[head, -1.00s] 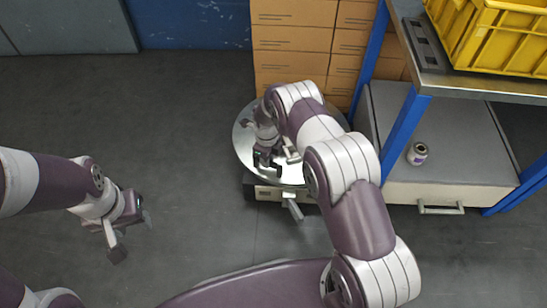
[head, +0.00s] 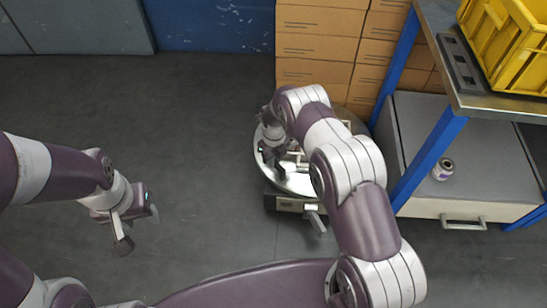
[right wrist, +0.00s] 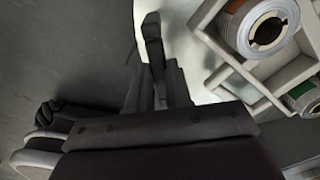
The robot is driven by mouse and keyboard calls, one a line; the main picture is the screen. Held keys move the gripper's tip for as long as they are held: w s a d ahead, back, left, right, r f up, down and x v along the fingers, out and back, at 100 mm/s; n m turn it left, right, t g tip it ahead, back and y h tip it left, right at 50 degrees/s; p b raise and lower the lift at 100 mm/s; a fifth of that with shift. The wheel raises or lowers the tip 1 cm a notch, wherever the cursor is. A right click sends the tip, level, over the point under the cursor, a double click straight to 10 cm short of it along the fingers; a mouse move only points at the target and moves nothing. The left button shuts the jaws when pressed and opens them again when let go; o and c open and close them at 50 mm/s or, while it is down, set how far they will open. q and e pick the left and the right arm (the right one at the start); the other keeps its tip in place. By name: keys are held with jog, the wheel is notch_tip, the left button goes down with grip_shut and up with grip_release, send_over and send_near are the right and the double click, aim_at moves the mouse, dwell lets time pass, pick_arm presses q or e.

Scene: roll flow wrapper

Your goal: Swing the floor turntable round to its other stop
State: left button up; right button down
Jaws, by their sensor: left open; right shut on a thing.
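The floor turntable (head: 261,165) is a round shiny metal disc on a low base in front of the stacked boxes. My right arm reaches over it and hides much of its top. My right gripper (head: 272,157) is low at the disc's left side, shut on a part of the turntable that its own fingers mostly hide. In the right wrist view, a dark finger (right wrist: 153,55) stands beside the pale disc (right wrist: 190,55). A pale holder with rolls (right wrist: 262,32) sits on the disc. My left gripper (head: 135,222) is open and empty over bare floor at the left.
Brown boxes (head: 318,45) stand behind the turntable. A blue-legged shelf (head: 432,155) with a yellow crate (head: 510,50) is at the right, over a grey cabinet (head: 480,150) bearing a small can (head: 443,169). A lever (head: 315,220) sticks out at the turntable's front. The left floor is clear.

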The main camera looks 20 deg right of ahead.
jog(key=shift+w+a+r, duration=0.1)
jog(key=shift+w, duration=0.1)
dwell(0.4)
jog(key=c, duration=1)
grip_release()
jog(key=shift+c, duration=0.2)
notch_tip(320, 180, up, 13)
jog(key=p, duration=0.6)
jog(key=shift+f, duration=0.2)
